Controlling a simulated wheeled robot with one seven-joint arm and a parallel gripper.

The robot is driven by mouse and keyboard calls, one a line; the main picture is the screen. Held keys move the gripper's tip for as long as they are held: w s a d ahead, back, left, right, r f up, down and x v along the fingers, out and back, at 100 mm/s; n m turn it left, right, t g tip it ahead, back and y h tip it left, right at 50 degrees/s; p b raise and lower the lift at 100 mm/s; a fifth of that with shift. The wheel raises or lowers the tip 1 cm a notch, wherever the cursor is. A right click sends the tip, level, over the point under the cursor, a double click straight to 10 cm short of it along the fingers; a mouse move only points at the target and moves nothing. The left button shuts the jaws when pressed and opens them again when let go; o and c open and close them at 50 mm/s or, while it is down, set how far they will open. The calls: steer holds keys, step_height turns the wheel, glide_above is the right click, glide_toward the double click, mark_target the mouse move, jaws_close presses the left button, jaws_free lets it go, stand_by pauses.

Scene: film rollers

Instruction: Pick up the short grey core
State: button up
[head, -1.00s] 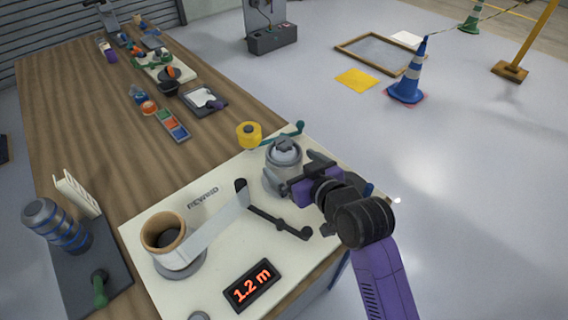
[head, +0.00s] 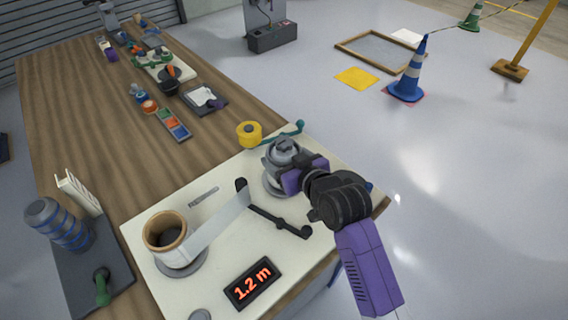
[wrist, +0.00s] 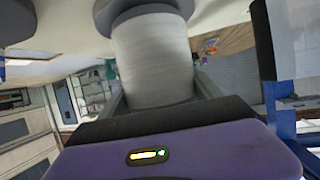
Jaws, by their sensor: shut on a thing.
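The short grey core (head: 284,157) stands upright at the right side of the white board (head: 215,225), on a round grey base. A grey knob shows on top of it. My gripper (head: 292,172) reaches it from the right and is shut on it. In the wrist view the grey core (wrist: 153,60) fills the space between my gripper's fingers (wrist: 158,92), with a darker grey disc at its end. The finger faces against the core are mostly hidden in the head view.
A brown core (head: 165,232) with a pale strip stands at the board's left, near a black arm (head: 280,220) and a "1.2 m" display (head: 254,283). A yellow roll (head: 249,134) stands just behind the grey core.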

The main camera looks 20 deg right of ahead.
steer(key=shift+c, duration=1.4)
steer(key=shift+r, duration=0.1)
